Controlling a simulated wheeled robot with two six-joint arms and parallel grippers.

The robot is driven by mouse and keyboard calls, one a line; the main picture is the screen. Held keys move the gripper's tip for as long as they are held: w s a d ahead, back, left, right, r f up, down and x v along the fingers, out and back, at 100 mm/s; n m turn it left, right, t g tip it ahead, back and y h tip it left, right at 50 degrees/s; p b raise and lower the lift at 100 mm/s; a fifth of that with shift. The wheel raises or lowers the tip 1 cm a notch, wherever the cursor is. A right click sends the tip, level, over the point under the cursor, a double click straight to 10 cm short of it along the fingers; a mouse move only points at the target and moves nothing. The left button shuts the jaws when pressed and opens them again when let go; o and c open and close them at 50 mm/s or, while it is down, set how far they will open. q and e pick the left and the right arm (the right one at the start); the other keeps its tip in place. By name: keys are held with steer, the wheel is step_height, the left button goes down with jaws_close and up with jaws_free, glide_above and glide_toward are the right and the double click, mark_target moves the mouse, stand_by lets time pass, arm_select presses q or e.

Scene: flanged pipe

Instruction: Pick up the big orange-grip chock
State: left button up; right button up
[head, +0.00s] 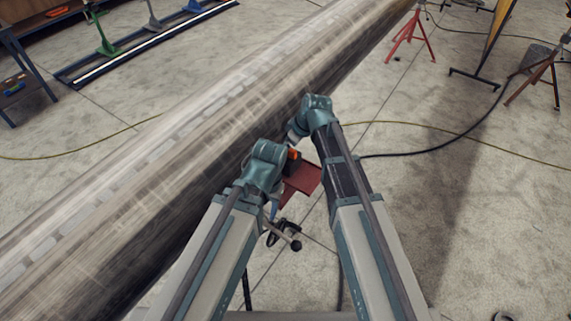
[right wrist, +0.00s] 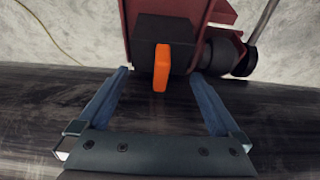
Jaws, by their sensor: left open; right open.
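The big chock is a dark block with an orange grip (head: 294,154), seen small and partly covered between my arms in the head view. In the right wrist view the black block (right wrist: 178,32) sits against a red stand, its orange grip (right wrist: 161,68) pointing toward me. My right gripper (right wrist: 160,74) is open, its two blue fingers apart on either side of the grip, with gaps on both sides. In the head view the right fingers are hidden. My left gripper (head: 274,207) is open and empty, low beside the red stand.
A large metal pipe (head: 150,150) runs diagonally, close beside my arms and the red stand (head: 302,178). A black clamp-like part (head: 284,233) is below the left gripper. Hoses cross the floor. Red trestles (head: 408,38) stand at the back right.

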steer(key=b+x, duration=0.1)
steer(key=x, duration=0.2)
steer(key=shift+b, duration=0.4)
arm_select(q)
step_height(320, 180, down, 3)
steer(key=shift+r, duration=0.15)
arm_select(e)
steer(key=shift+r, duration=0.1)
jaws_close()
